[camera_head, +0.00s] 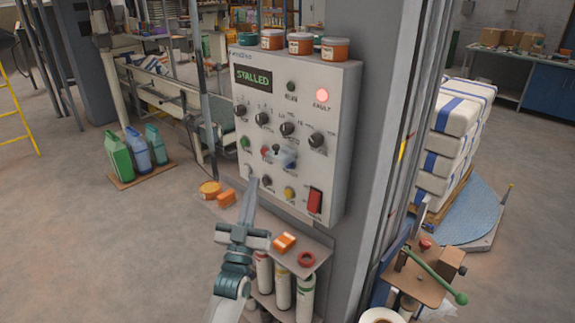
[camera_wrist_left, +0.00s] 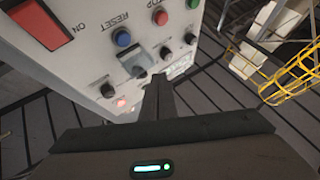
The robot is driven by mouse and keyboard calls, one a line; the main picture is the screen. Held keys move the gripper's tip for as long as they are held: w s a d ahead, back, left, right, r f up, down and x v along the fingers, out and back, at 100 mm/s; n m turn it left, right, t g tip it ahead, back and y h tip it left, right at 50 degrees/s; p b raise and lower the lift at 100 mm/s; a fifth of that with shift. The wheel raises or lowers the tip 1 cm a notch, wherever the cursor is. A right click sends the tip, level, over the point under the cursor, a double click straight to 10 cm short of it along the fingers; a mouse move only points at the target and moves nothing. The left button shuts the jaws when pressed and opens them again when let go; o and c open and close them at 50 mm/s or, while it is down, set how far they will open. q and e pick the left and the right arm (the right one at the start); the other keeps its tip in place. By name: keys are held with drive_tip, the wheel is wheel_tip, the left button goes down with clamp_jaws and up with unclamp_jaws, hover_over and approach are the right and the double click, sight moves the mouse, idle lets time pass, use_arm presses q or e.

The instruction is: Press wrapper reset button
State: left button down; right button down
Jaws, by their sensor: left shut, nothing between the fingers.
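The grey-white control panel (camera_head: 240,110) stands on a column in the head view, with its display (camera_head: 259,78) reading STALLED and its FAULT lamp (camera_head: 322,95) lit red. A blue button (camera_head: 289,150) sits in its middle row; the left wrist view shows this blue button (camera_wrist_left: 122,37) beside the label RESET. A translucent grey piece (camera_wrist_left: 133,64), perhaps a raised cover, stands next to the button. My left gripper (camera_head: 251,184) is shut and empty in front of the panel's lower left; its fingers (camera_wrist_left: 158,93) are apart from the blue button. My right gripper is not visible.
A red stop button (camera_wrist_left: 160,17), a green button (camera_wrist_left: 193,3) and several black knobs crowd around. A red rocker switch (camera_head: 314,200) is at the panel's lower right. Orange tubs (camera_head: 272,39) stand on top. A shelf (camera_head: 318,246) with bottles projects below.

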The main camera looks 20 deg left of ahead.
use_arm(q)
drive_tip(key=shift+w, duration=0.2)
drive_tip(key=w+d+b, duration=0.3)
drive_tip(key=w, duration=0.5)
drive_tip(key=shift+w+d+b, duration=0.25)
drive_tip(key=shift+w+b, duration=0.25)
drive_tip(key=shift+w, duration=0.3)
idle(3.2)
drive_tip(key=shift+s, duration=0.15)
drive_tip(key=shift+s+a+p, duration=0.3)
drive_tip(key=shift+s+p, duration=0.15)
drive_tip(key=shift+s, duration=0.25)
drive_tip(key=shift+s, duration=0.1)
drive_tip(key=shift+s+a+p, duration=0.25)
drive_tip(key=shift+s+p, duration=0.1)
drive_tip(key=shift+s, duration=0.4)
drive_tip(key=shift+s+a+p, duration=0.3)
drive_tip(key=shift+s+p, duration=0.05)
drive_tip(key=shift+s, duration=0.45)
drive_tip(key=shift+s+a+p, duration=0.25)
drive_tip(key=shift+s+p, duration=0.1)
drive_tip(key=shift+s, duration=0.4)
